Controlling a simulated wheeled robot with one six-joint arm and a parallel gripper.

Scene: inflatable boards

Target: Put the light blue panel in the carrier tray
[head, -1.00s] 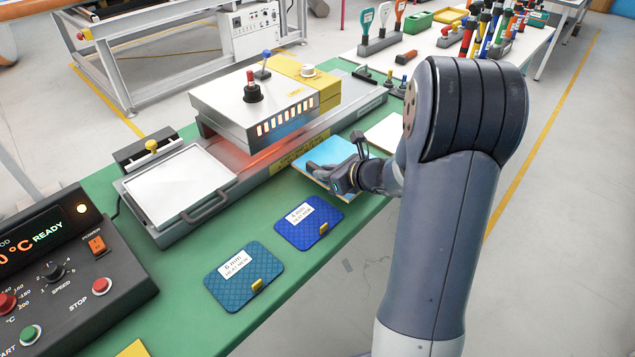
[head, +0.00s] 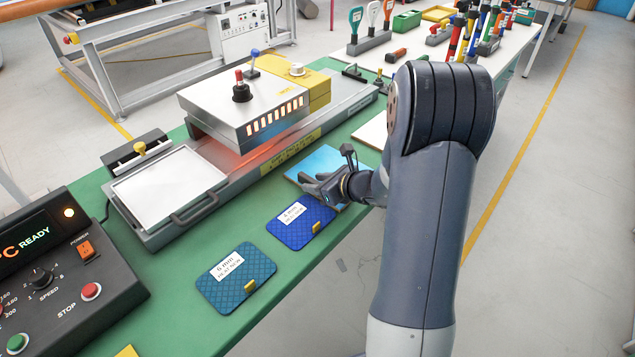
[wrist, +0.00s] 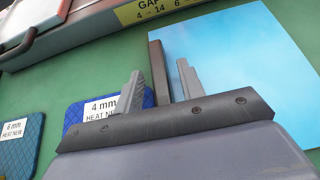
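The light blue panel (head: 318,160) lies flat on the green table, near its right edge, and fills the upper right of the wrist view (wrist: 235,70). My gripper (head: 316,183) is low at the panel's near edge. In the wrist view my gripper (wrist: 158,76) is open, one finger over the blue face and the other left of the panel's edge. A grey-brown strip shows between the fingers; I cannot tell whether either finger touches the panel. The carrier tray (head: 206,212) is at the left, with a pale plate area and a front handle.
A 4 mm blue pad (head: 300,236) and a 6 mm pad (head: 236,278) lie on the near table. The heater unit (head: 243,110) glows above the track behind the panel. A control box (head: 60,280) stands at the left. A pale panel (head: 371,131) lies beyond my arm.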

